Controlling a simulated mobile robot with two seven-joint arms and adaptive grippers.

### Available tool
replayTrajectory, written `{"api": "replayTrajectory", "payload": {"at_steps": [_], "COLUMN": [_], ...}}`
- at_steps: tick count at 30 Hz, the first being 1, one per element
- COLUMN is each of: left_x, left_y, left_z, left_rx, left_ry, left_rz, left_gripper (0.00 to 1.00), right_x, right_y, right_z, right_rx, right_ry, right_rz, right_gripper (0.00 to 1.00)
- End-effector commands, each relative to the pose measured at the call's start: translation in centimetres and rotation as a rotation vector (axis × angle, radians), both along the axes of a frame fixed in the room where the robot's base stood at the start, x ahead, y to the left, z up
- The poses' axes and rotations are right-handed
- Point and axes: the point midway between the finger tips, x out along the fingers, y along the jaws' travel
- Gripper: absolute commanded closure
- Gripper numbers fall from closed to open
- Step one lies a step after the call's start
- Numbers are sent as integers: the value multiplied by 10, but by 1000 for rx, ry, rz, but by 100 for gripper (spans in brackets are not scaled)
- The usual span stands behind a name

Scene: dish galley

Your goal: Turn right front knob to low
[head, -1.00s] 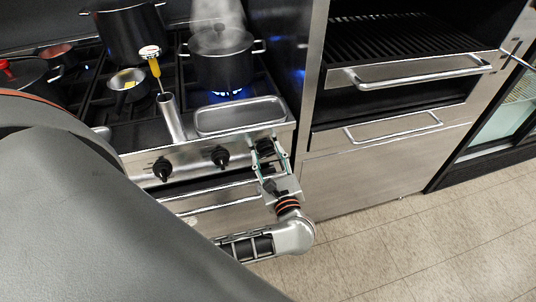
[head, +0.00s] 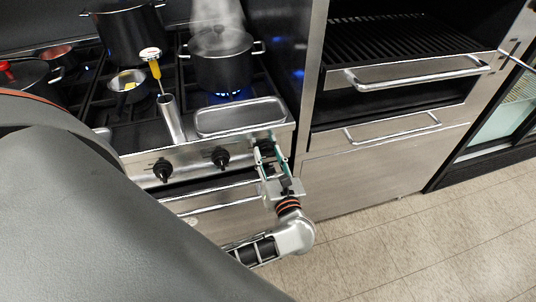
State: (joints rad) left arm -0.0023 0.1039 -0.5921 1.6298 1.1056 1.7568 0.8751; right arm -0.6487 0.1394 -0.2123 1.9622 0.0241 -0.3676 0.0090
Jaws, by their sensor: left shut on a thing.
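The stove's front panel (head: 195,157) carries a row of black knobs. The right front knob (head: 264,147) is at the panel's right end, partly covered by my left gripper (head: 268,156). The gripper's fingers reach up to the panel from below and are shut on this knob. The knob's pointer is hidden, so its setting cannot be read. Two other knobs, a middle one (head: 220,157) and a left one (head: 163,170), stand free. A blue flame (head: 227,96) burns under a steaming pot (head: 221,62). My right gripper is out of view.
A metal tray (head: 240,117) lies at the stove's front right, beside a metal cylinder (head: 170,120) and a yellow-handled thermometer (head: 154,66). An oven handle (head: 215,197) runs below the panel. A steel cabinet with drawers (head: 385,160) stands right. The floor (head: 440,240) there is clear.

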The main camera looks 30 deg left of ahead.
Motion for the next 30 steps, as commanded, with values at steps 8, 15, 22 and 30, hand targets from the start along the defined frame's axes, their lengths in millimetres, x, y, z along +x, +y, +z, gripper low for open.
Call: {"api": "replayTrajectory", "payload": {"at_steps": [8, 15, 22, 30], "left_x": [0, 1, 2, 2], "left_y": [-1, -1, -2, -2], "left_z": [1, 1, 0, -1], "left_rx": [169, 310, 418, 493], "left_ry": [204, 369, 494, 579], "left_rz": [2, 2, 1, 0], "left_gripper": [87, 87, 87, 87], "right_x": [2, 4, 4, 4], "right_y": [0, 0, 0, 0], "right_z": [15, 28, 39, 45], "right_rx": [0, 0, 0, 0], "right_ry": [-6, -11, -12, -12], "right_rz": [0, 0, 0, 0], "right_gripper": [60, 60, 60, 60]}}
